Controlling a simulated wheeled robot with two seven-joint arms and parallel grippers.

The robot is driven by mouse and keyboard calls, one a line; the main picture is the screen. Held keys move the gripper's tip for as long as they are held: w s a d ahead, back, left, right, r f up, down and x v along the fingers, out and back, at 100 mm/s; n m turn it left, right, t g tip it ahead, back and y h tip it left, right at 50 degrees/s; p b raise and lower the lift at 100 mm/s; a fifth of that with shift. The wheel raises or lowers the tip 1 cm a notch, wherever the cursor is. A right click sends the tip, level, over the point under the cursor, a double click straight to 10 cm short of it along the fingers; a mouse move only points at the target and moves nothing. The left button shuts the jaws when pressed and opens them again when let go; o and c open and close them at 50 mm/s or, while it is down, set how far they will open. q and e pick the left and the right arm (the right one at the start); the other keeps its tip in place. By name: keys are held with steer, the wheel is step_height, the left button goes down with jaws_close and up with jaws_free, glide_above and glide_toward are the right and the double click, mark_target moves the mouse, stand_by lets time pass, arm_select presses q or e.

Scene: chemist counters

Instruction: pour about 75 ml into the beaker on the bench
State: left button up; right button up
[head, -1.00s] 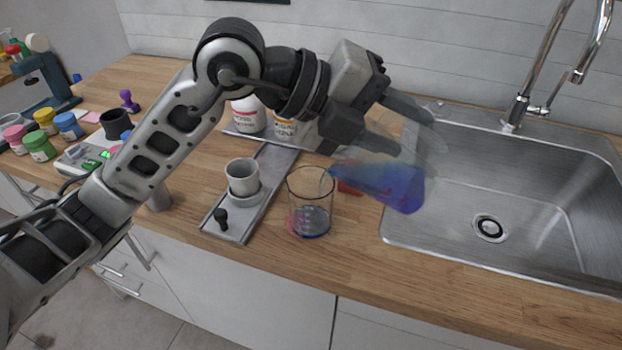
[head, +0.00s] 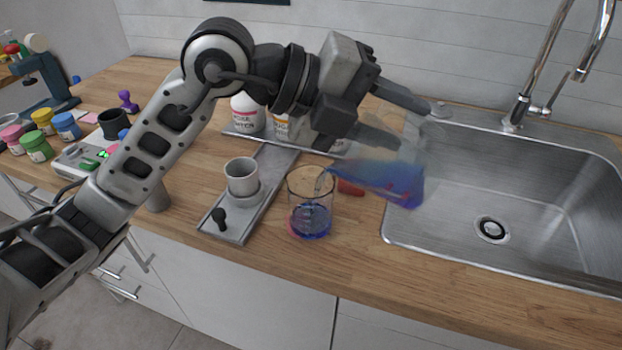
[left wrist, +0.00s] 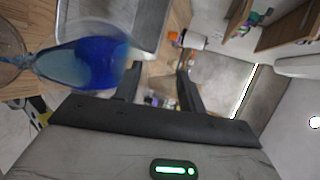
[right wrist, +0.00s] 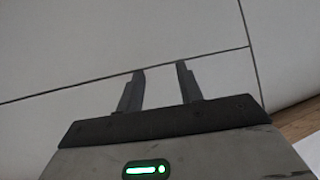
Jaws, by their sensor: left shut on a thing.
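The clear glass beaker (head: 311,205) stands upright on the wooden bench, left of the sink, with a layer of blue-purple liquid in its lower part. My left gripper (head: 398,120) is shut on a clear flask (head: 400,180), also in the left wrist view (left wrist: 90,58). The flask is tilted with its mouth over the beaker's rim, and blue liquid lies along its lower side. A thin stream seems to run down into the beaker. My right gripper (right wrist: 160,85) shows in the right wrist view, fingers apart, with nothing between them, facing pale cabinet fronts.
A grey cup (head: 241,177) stands on a metal stand (head: 262,190) just left of the beaker. A red object (head: 350,188) lies behind the beaker. White labelled bottles (head: 247,112) stand behind my arm. The sink (head: 500,240) is at right; the front bench strip is clear.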

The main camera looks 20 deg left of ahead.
mark_target(411, 149)
arm_select(q)
steer(key=shift+a, duration=0.1)
arm_select(e)
steer(key=shift+w, duration=0.1)
arm_select(q)
steer(key=shift+r+b, duration=0.15)
steer(key=shift+b, duration=0.2)
arm_select(e)
steer(key=shift+f, duration=0.25)
